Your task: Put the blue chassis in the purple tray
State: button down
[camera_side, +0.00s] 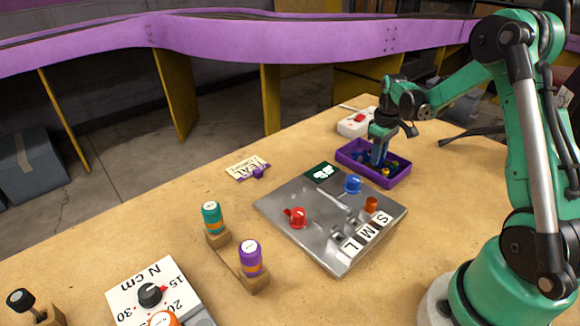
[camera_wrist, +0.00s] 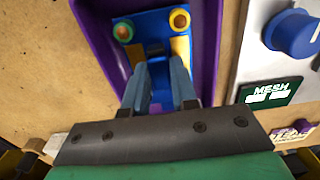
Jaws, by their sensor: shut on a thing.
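The purple tray (camera_side: 362,172) stands at the back right of the table, and its walls show in the wrist view (camera_wrist: 98,38). The blue chassis (camera_wrist: 152,22) is inside the tray's outline, with a green-and-orange round part and yellow parts on it. My gripper (camera_wrist: 158,78) points down between the tray walls and is shut on the chassis. In the side view my gripper (camera_side: 379,158) is low over the tray, and the chassis is mostly hidden. Whether the chassis rests on the tray floor I cannot tell.
A metal panel (camera_side: 325,245) with a blue knob (camera_side: 352,184), a red knob (camera_side: 298,217) and S, M, L switches lies in front of the tray. A white box (camera_side: 356,123) with a red part stands behind it.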

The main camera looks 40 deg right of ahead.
jog(key=shift+f, duration=0.2)
jog(key=c, duration=1.1)
grip_release()
jog(key=shift+f, duration=0.1)
jog(key=o, duration=0.4)
notch_tip(320, 180, up, 12)
jog(key=s+a+t, duration=0.2)
jog(key=a+t, duration=0.1)
jog(key=a, duration=0.8)
jog(key=s+a+t, duration=0.3)
jog(key=a+t, duration=0.1)
jog(key=a, duration=0.7)
jog(key=shift+a+r, duration=0.25)
jog(key=shift+a, duration=0.05)
